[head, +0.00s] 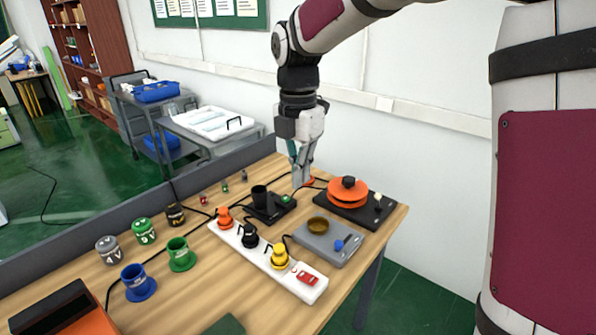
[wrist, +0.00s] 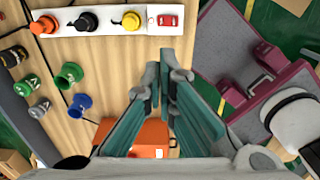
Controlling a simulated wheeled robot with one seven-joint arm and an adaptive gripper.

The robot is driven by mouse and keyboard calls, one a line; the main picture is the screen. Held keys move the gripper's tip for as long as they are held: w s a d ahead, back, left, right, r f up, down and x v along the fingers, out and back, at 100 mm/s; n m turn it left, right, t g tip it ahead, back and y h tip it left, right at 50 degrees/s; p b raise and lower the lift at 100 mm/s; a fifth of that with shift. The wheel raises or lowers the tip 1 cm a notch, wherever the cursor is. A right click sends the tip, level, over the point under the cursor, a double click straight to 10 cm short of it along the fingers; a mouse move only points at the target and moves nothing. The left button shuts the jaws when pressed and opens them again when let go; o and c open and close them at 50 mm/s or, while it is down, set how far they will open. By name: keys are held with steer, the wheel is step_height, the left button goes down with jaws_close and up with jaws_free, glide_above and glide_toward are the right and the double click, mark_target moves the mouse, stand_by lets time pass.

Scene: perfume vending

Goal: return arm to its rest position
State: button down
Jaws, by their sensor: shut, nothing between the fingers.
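My gripper (head: 299,182) hangs pointing down above the back of the wooden table in the head view, at the end of my raised arm. Its fingers are shut with nothing between them. In the wrist view the green-grey fingers (wrist: 166,72) reach up the middle of the picture. The fingertips look a little above and apart from the table items, near the black device (head: 270,207) and the orange-topped unit (head: 348,193).
A white strip (head: 268,258) with orange, black and yellow plugs lies mid-table. A grey plate with a brown dish (head: 318,225) is beside it. Blue (head: 138,283) and green (head: 181,254) cups and several labelled cans stand left. An orange box (wrist: 137,137) shows below. A wall is behind.

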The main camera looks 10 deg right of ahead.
steer(key=shift+r, duration=0.25)
